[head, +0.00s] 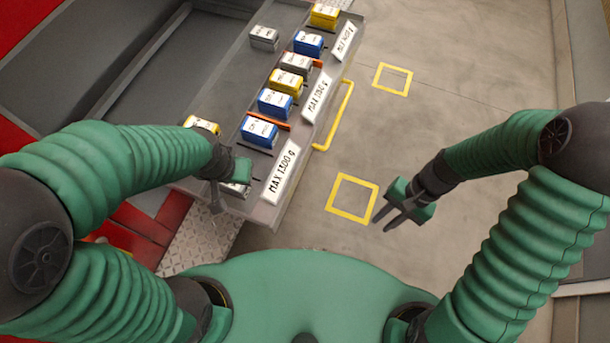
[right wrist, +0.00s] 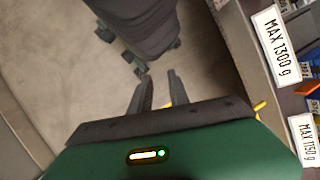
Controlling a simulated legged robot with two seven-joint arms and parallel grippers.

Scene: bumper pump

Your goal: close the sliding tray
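The grey sliding tray (head: 267,213) extends out over the floor in the head view, with several small blue, yellow and grey boxes on it. White labels such as "MAX 1300 g" (head: 281,174) stand along its outer edge. A yellow handle (head: 346,116) runs along that outer side. My left gripper (head: 222,190) is at the near end of the tray, close to a small box; its fingers are partly hidden. My right gripper (head: 387,219) is open and empty, right of the tray and apart from it. Its two spread fingers (right wrist: 160,92) show in the right wrist view.
A grey cabinet (head: 105,60) with red parts lies left of the tray. Yellow squares (head: 352,197) are marked on the floor. The concrete floor right of the tray (head: 440,110) is clear. A diamond-plate step (head: 200,240) lies below the tray's near end.

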